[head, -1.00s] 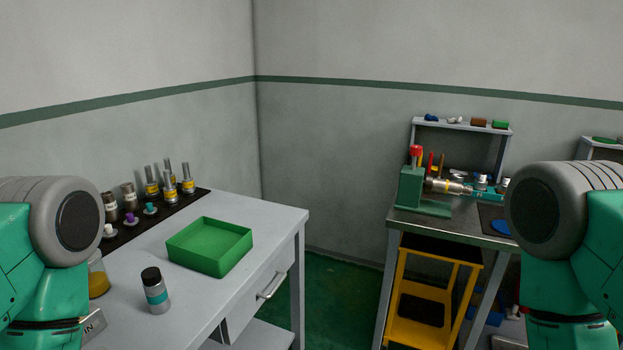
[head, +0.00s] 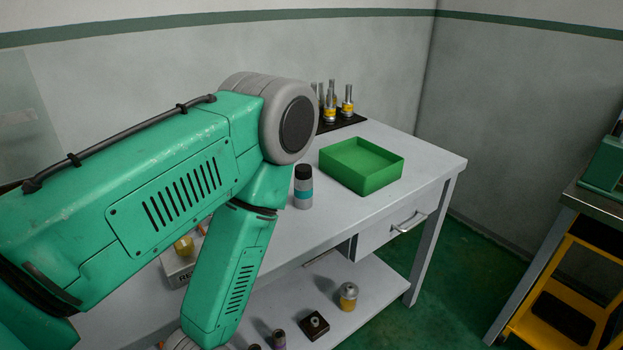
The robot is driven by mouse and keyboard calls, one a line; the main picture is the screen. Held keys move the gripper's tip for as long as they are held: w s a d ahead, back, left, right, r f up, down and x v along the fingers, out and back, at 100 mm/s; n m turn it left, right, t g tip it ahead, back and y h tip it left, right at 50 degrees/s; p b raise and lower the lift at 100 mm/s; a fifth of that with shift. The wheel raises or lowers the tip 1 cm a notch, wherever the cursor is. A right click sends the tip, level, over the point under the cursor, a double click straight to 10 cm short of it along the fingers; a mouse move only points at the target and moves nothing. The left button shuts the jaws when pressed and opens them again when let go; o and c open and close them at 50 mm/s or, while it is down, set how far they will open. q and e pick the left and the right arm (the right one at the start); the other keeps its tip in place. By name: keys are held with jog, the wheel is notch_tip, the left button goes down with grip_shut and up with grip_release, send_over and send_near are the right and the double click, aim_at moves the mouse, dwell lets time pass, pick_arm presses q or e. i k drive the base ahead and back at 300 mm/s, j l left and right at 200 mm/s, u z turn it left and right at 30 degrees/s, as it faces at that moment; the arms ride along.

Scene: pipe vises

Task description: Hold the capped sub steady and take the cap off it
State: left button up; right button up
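The capped sub appears to be the grey cylinder with a teal band and a black cap (head: 303,187). It stands upright on the white table (head: 400,213), just right of my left arm and in front of the green tray. The black cap (head: 303,171) sits on its top. My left arm reaches across the left half of the view and bends down in front of the table. Its gripper is below the picture's edge. My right arm and gripper are out of view. Nothing is seen touching the sub.
An open, empty green tray (head: 361,167) sits behind the sub. Several metal parts with yellow bands (head: 330,108) stand on a black mat at the back. A lower shelf (head: 372,296) holds several small parts. A yellow cart (head: 562,300) stands at the right.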

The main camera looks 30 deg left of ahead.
aim_at(302, 189)
jog(key=u, duration=0.85)
